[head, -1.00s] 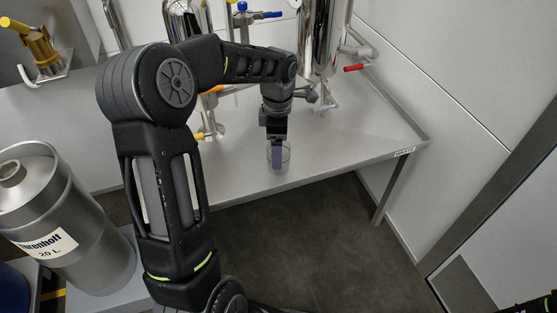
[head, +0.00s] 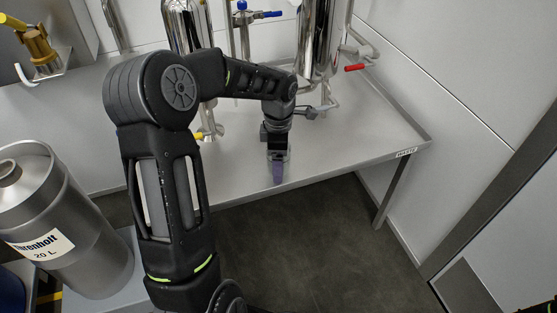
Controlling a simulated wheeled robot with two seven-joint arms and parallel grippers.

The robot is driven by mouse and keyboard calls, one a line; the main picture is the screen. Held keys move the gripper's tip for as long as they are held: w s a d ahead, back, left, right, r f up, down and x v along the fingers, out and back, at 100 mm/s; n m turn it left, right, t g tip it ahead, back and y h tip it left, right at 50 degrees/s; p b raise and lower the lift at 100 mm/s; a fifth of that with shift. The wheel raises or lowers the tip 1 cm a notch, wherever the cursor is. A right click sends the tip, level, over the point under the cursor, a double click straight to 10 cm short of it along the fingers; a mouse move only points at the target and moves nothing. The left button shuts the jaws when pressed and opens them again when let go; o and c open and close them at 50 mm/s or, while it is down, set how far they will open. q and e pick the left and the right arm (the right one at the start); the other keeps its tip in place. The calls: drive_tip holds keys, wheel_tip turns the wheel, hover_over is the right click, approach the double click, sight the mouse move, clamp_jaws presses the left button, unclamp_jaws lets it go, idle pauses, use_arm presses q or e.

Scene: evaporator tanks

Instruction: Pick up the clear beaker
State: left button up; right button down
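My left gripper (head: 278,172) hangs fingers-down at the front edge of the steel table (head: 350,140). Its purple finger pads show in line, so the gap between them cannot be judged. The clear beaker is hard to make out now; only a faint glassy outline shows beside the fingers, and whether they touch it or hold it is unclear. My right gripper is not in view; only a dark bit of my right arm shows at the bottom right corner.
Shiny evaporator tanks (head: 318,38) with a red-handled valve (head: 355,68) and a blue-handled valve (head: 268,15) stand behind my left gripper. A large steel can (head: 75,215) stands at the left. The table's right part is clear.

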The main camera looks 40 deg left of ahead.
use_arm(q)
drive_tip(key=shift+c, duration=0.3)
drive_tip(key=c, duration=1.3)
drive_tip(key=shift+r, duration=0.15)
wheel_tip(320, 180, up, 10)
drive_tip(key=p, duration=0.2)
drive_tip(key=shift+p, duration=0.4)
